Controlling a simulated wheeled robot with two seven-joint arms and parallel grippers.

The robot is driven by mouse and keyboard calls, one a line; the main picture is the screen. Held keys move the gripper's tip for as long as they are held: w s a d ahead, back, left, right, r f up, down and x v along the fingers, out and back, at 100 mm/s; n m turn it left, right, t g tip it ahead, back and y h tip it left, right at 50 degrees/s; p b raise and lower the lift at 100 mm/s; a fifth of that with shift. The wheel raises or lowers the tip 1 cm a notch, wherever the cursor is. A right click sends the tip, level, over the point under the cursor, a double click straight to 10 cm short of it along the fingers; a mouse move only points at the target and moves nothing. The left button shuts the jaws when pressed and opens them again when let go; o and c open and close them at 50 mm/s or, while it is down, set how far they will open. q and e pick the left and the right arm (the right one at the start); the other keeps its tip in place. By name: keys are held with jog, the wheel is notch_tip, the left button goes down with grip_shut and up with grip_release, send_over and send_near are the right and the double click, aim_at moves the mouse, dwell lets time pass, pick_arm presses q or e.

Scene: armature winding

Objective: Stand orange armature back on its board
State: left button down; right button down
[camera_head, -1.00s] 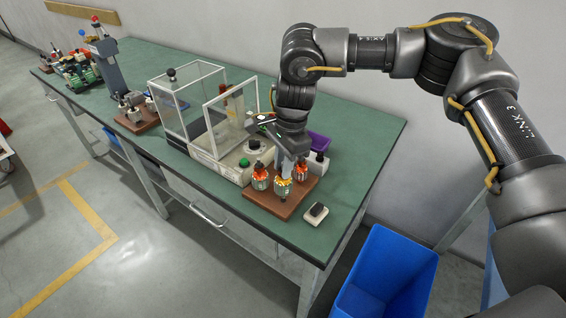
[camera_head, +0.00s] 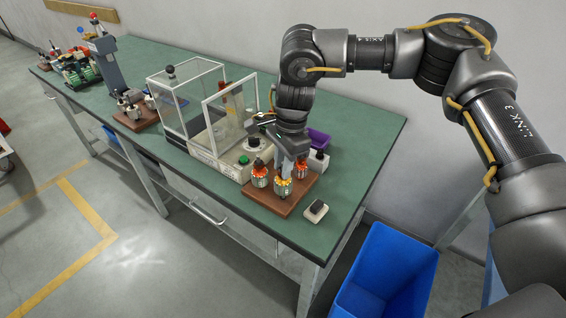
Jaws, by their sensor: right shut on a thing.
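A brown board (camera_head: 264,197) lies near the right end of the green bench and bears several orange-topped armatures. One armature (camera_head: 260,174) stands at the board's left. Another armature (camera_head: 283,187) is at the front of the board. A third orange armature (camera_head: 301,169) is at the right, directly below my right gripper (camera_head: 296,157). My right gripper points down and is shut on the top of this armature. Whether its lower end touches the board cannot be told. My left gripper is out of view.
A clear-walled machine (camera_head: 190,100) with a green button stands left of the board. A purple bin (camera_head: 319,139) and a small white box (camera_head: 319,162) sit behind it. A small device (camera_head: 315,212) lies right of the board. A blue floor bin (camera_head: 385,275) stands beside the bench.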

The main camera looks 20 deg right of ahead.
jog(key=shift+f+b, duration=0.45)
jog(key=shift+f, duration=0.4)
jog(key=c, duration=1.1)
grip_release()
jog(key=shift+c, duration=0.2)
jog(key=shift+r, duration=0.1)
jog(key=shift+r+p, duration=1.8)
jog(key=shift+r, duration=0.4)
